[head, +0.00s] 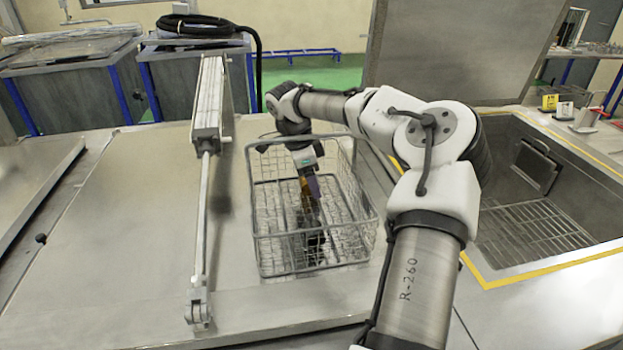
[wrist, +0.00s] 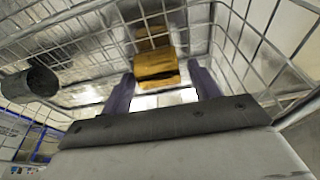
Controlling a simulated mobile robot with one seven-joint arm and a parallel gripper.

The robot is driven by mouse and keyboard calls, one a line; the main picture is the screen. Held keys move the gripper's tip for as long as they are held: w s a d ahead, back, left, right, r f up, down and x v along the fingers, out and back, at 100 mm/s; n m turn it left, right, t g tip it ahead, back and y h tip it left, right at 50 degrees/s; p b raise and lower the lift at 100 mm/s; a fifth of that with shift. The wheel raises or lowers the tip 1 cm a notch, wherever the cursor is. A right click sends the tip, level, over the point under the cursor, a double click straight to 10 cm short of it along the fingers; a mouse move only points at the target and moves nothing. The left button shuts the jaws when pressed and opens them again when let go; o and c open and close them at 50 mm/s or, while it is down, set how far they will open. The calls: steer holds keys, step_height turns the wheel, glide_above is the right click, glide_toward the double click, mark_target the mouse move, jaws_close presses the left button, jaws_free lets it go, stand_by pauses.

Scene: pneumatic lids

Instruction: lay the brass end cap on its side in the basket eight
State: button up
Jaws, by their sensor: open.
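The wire basket (head: 366,215) stands on the steel worktop in the head view, and its mesh surrounds the wrist view. My gripper (head: 312,196) reaches down inside it. In the wrist view my gripper (wrist: 160,88) is open, with a dark finger on each side. The brass end cap (wrist: 156,68) shows just beyond and between the fingertips, with a gap to each finger. It seems to lie on its side inside the basket, but its contact with the floor is hidden. In the head view my gripper and the mesh largely hide it. No basket number is legible.
A dark cylinder (wrist: 32,82) lies at the left in the wrist view. A sunken sink with a grate (head: 530,225) is at the right. The worktop at the left is clear.

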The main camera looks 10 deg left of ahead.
mark_target(299, 192)
steer(key=shift+a+r+b, duration=0.2)
steer(key=shift+r+b, duration=0.1)
steer(key=shift+r, duration=0.2)
steer(key=b+v, duration=0.2)
steer(key=v, duration=0.9)
